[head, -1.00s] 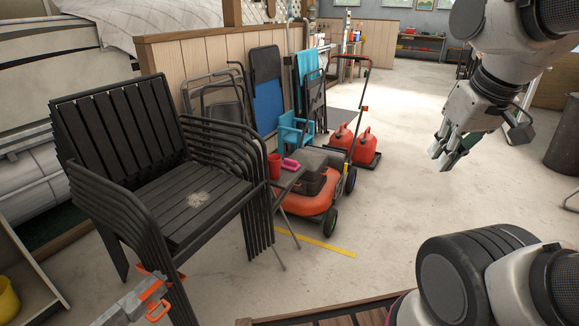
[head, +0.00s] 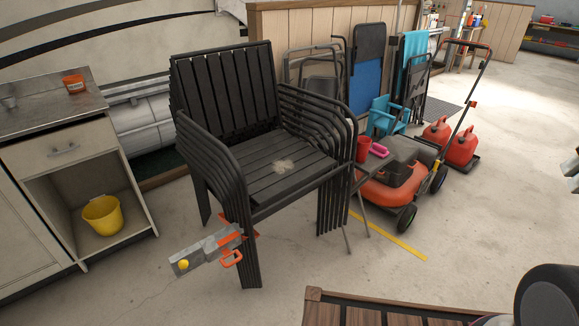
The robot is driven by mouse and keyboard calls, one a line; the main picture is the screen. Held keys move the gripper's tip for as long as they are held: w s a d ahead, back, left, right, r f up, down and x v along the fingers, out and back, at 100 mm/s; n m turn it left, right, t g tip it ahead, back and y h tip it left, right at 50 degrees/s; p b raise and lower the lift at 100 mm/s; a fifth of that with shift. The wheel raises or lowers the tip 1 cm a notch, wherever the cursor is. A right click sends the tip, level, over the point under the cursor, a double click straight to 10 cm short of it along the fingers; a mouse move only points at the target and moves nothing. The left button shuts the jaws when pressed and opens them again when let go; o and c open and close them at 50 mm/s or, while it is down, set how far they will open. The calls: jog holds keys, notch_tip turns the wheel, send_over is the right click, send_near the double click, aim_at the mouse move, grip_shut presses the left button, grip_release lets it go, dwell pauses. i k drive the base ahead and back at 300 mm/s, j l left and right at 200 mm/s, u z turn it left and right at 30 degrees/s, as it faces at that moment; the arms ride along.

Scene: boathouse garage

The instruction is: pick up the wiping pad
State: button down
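A small pink object (head: 379,150), which may be the wiping pad, lies beside a red cup (head: 363,149) on a small thin-legged stand right of the stacked chairs. It is too small to be sure what it is. A pale, dusty patch (head: 284,166) marks the top chair's seat (head: 262,183). My gripper (head: 571,176) shows only as fingertips at the right edge, well right of the pink object and apart from it. The rest of it is out of frame, so its opening is hidden.
An orange mower (head: 392,188) stands close behind the stand, with red fuel cans (head: 461,146) beyond. A cabinet (head: 62,160) at left holds a yellow bucket (head: 102,214). An orange-and-grey tool (head: 207,250) is by the chair legs.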

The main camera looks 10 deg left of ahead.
aim_at(380, 151)
jog(key=i+j, duration=0.15)
jog(key=i, duration=0.4)
jog(key=i+j+z, duration=0.1)
jog(key=i, duration=0.5)
jog(key=i+j+z, duration=0.1)
jog(key=i, duration=0.45)
jog(key=j, duration=0.1)
